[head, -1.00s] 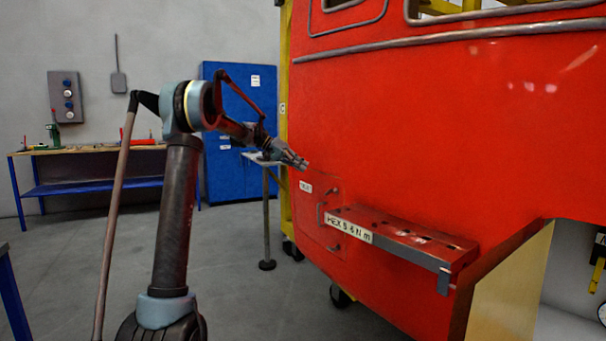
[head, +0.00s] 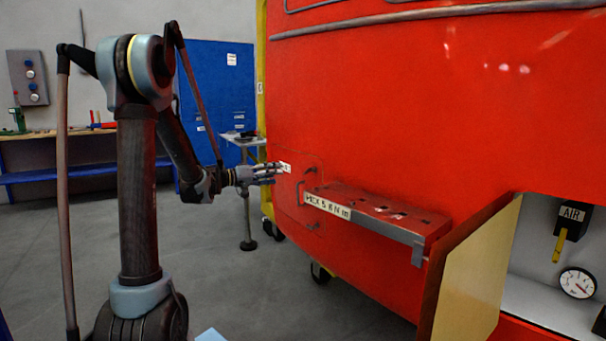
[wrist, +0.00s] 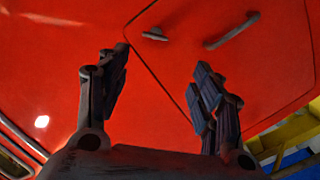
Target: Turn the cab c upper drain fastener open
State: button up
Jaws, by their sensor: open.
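The red cab side carries an outlined panel (head: 290,208), also seen in the wrist view (wrist: 255,75). In the wrist view, a small dark fastener (wrist: 155,34) sits near the panel's seam, and a longer dark bar handle (wrist: 232,30) lies to its right. Which fastener is the cab c upper drain one cannot be read here. My gripper (head: 278,173) is open and empty, pointing at the panel's upper left in the head view. In the wrist view its fingers (wrist: 163,65) stand apart, with the fastener beyond them, untouched.
A red step ledge (head: 385,213) with a white label juts out right of the panel. An open tan flap (head: 475,275) stands farther right, by a gauge (head: 578,283). A stand (head: 247,200) and blue cabinet (head: 222,100) are behind my arm.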

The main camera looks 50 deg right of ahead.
aim_at(306, 171)
jog(key=shift+n+t+h, duration=0.4)
jog(key=shift+t+h, duration=0.1)
jog(key=x, duration=0.5)
jog(key=s+x, duration=0.1)
jog(key=x, duration=0.9)
jog(key=shift+s+f, duration=0.3)
jog(key=shift+s, duration=0.1)
jog(key=shift+c, duration=0.6)
jog(key=c, duration=1)
jog(key=shift+s+a, duration=0.1)
jog(key=shift+a, duration=0.3)
jog(key=shift+d, duration=0.1)
jog(key=shift+c, duration=0.6)
jog(key=shift+d, duration=0.15)
jog(key=shift+o, duration=0.4)
jog(key=shift+w+d, duration=0.15)
jog(key=shift+w, duration=0.1)
